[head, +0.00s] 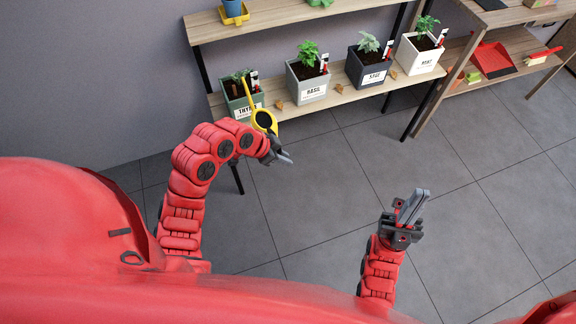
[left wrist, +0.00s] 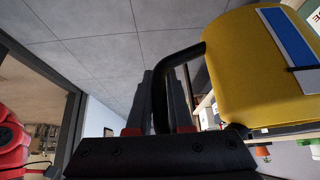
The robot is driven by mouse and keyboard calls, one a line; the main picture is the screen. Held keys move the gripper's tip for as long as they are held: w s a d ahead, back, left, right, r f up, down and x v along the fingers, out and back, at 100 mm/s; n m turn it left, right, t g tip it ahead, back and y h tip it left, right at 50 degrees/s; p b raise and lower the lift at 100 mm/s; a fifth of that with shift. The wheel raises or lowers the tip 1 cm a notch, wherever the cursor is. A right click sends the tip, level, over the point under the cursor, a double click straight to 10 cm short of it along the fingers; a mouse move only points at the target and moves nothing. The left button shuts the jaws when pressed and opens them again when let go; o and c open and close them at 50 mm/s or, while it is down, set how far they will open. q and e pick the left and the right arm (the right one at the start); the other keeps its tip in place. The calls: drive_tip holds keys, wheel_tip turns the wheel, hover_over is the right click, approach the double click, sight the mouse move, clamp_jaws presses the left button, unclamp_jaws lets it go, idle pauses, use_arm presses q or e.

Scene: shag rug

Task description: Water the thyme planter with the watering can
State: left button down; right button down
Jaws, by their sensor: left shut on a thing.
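The yellow watering can (head: 262,127) is in front of the thyme planter's right side in the head view. Its thin spout rises up and left, its end near the thyme plant. My left gripper (head: 284,158) is shut on the can's black handle (left wrist: 172,57); the yellow body (left wrist: 255,75) fills the upper right of the left wrist view. The green thyme planter (head: 235,106) stands at the left end of the shelf, its label partly hidden by the can. I cannot see any water. My right gripper (head: 412,207) is empty over the floor, its fingers close together.
A grey basil planter (head: 313,88), a dark sage planter (head: 369,72) and a white mint planter (head: 418,57) stand along the wooden shelf (head: 290,113). A red dustpan (head: 492,60) lies at right. The tiled floor is clear.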

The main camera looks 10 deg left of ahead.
use_arm(q)
drive_tip(key=shift+w+a+f+b, duration=0.65)
drive_tip(key=shift+w+f+b, duration=0.05)
drive_tip(key=shift+w+b, duration=0.25)
drive_tip(key=shift+w+a+f+b, duration=0.65)
drive_tip(key=shift+w+b, duration=0.15)
drive_tip(key=shift+w, duration=0.1)
drive_tip(key=shift+r, duration=0.1)
drive_tip(key=shift+s+d+r+g+p, duration=0.1)
drive_tip(key=shift+r+g+p, duration=0.2)
drive_tip(key=shift+r+p, duration=0.55)
drive_tip(key=shift+d+r+h+p, duration=0.1)
drive_tip(key=shift+r+h+p, duration=0.3)
drive_tip(key=shift+r+p, duration=0.4)
drive_tip(key=shift+s+r, duration=0.1)
drive_tip(key=shift+r, duration=0.1)
